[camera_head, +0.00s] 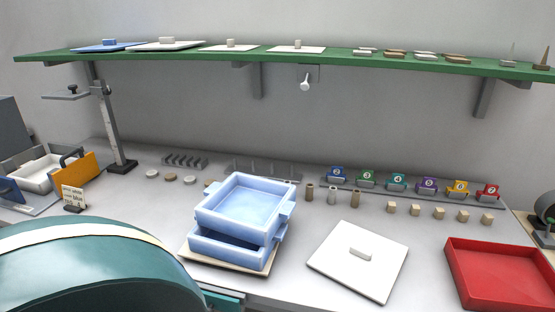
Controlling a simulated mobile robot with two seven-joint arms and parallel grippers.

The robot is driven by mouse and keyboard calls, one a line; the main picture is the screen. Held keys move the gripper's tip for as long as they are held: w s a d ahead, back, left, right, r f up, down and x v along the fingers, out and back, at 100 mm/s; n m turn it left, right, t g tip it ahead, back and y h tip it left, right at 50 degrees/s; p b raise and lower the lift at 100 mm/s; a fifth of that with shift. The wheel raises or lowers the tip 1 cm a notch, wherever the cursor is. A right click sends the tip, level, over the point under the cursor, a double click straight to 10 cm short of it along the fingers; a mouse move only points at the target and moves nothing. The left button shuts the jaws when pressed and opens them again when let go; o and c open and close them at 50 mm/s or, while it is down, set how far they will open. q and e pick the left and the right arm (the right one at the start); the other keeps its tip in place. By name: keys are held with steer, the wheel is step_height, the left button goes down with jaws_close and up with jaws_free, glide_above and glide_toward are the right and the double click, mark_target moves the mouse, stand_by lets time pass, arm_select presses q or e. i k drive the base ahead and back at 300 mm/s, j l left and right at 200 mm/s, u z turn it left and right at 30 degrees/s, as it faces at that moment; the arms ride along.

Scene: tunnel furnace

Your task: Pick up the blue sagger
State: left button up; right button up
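Two light-blue square saggers are stacked near the middle of the grey table. The upper blue sagger (246,203) is empty, has side lugs, and sits slightly turned and offset on the lower blue sagger (232,250). The lower one stands on a thin beige slab (191,256) near the front edge. Neither of my grippers shows in this view, and nothing visible is holding the saggers.
A white plate with a knob (357,261) and a red tray (500,275) lie to the right. Small cylinders (332,195), cubes (439,212) and numbered coloured holders (398,181) stand behind. A green shelf (340,57) hangs above. A large teal rounded body (95,270) blocks the lower left.

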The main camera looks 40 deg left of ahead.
mark_target(249, 208)
steer(key=u, duration=1.65)
